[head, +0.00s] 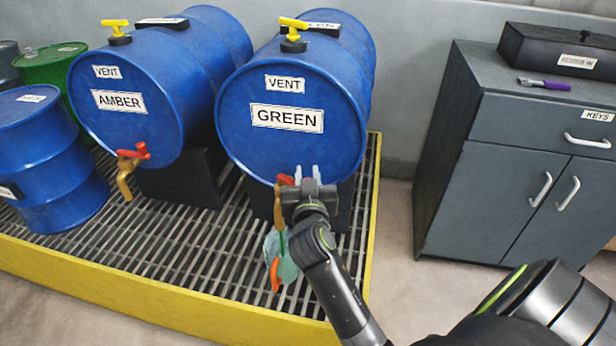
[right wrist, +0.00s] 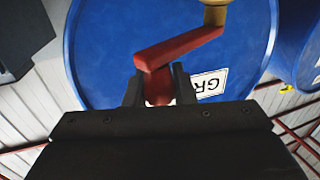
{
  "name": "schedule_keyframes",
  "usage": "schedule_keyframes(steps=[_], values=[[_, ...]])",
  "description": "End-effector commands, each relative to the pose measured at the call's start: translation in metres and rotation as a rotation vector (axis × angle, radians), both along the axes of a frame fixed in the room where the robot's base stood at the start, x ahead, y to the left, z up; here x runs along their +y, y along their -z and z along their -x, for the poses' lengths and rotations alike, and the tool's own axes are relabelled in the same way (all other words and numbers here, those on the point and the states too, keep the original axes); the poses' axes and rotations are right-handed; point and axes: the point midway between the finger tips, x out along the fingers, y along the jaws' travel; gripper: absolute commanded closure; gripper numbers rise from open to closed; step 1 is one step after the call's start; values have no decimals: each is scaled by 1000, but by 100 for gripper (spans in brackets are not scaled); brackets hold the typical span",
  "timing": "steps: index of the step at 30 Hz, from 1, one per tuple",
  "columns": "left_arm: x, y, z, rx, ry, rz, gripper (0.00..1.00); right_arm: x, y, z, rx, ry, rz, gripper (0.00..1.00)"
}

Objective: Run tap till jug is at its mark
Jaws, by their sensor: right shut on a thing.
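The blue drum labelled GREEN (head: 290,140) lies on its side on a black cradle. My right gripper (head: 305,180) is at its tap, shut on the red tap handle (right wrist: 178,50), which lies between the fingers in the right wrist view. The brass tap body (head: 279,208) shows just left of the gripper. A pale, see-through jug (head: 287,268) with an orange handle (head: 275,275) is below the tap, partly hidden by my right arm. A green streak shows between tap and jug. The jug's mark and liquid level cannot be made out. My left gripper is out of view.
A second drum labelled AMBER (head: 120,125) with its own red-handled tap (head: 132,160) lies to the left. Both drums have yellow vent valves on top. A yellow-edged grating (head: 190,245) lies beneath. A grey cabinet (head: 530,150) stands at the right, beyond clear floor.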

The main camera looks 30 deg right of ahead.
Motion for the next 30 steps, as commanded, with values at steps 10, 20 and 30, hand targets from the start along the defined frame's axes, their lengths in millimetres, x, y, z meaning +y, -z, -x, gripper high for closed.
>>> schedule_keyframes(steps=[10,20,30], values=[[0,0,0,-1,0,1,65,0,0,0,1,3,2,100],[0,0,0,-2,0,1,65,0,0,0,1,2,1,55],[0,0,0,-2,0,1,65,1,0,-1,1,-1,1,55]])
